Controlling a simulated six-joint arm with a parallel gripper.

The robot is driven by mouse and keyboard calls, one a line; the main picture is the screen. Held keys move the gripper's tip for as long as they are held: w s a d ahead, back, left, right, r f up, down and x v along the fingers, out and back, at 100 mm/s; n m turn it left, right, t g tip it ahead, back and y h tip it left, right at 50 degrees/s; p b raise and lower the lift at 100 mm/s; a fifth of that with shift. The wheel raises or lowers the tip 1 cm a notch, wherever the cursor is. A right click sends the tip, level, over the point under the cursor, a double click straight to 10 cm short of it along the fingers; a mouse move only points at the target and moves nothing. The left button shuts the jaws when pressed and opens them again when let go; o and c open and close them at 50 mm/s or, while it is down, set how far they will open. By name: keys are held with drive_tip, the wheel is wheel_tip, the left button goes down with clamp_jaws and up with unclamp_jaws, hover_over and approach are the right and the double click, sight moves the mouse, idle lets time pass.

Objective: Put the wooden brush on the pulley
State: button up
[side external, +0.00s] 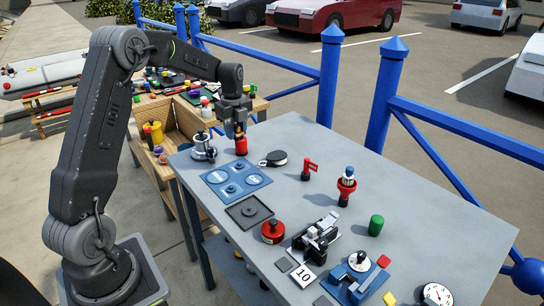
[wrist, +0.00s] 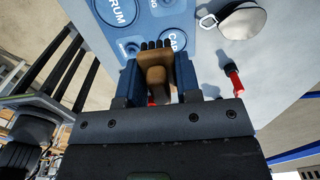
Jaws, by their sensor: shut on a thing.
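My gripper (side external: 238,122) points down over the far left part of the grey table. In the wrist view its fingers (wrist: 158,82) are shut on the wooden brush (wrist: 154,75), which has a brown body and dark bristles. In the side view only a little brown of the brush (side external: 239,134) shows, just above a red cylinder (side external: 241,147). I cannot tell whether the brush touches the cylinder. The pulley (side external: 275,158), dark and rounded with a metal loop, lies on the table right of the gripper. It also shows in the wrist view (wrist: 243,22), at upper right.
A blue panel with round labelled places (side external: 236,181) lies in front of the gripper. A silver winch-like piece (side external: 203,148) stands to its left. A small red flag-like piece (side external: 308,168) stands right of the pulley. Blue railings (side external: 385,90) run behind the table.

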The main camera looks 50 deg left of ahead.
drive_tip(key=a, duration=0.3)
hover_over(269, 159)
wheel_tip(269, 159, down, 6)
drive_tip(key=shift+a+r, duration=0.15)
drive_tip(key=shift+w, duration=0.1)
drive_tip(key=shift+f, duration=2.05)
drive_tip(key=shift+f, duration=0.1)
drive_tip(key=o, duration=0.9)
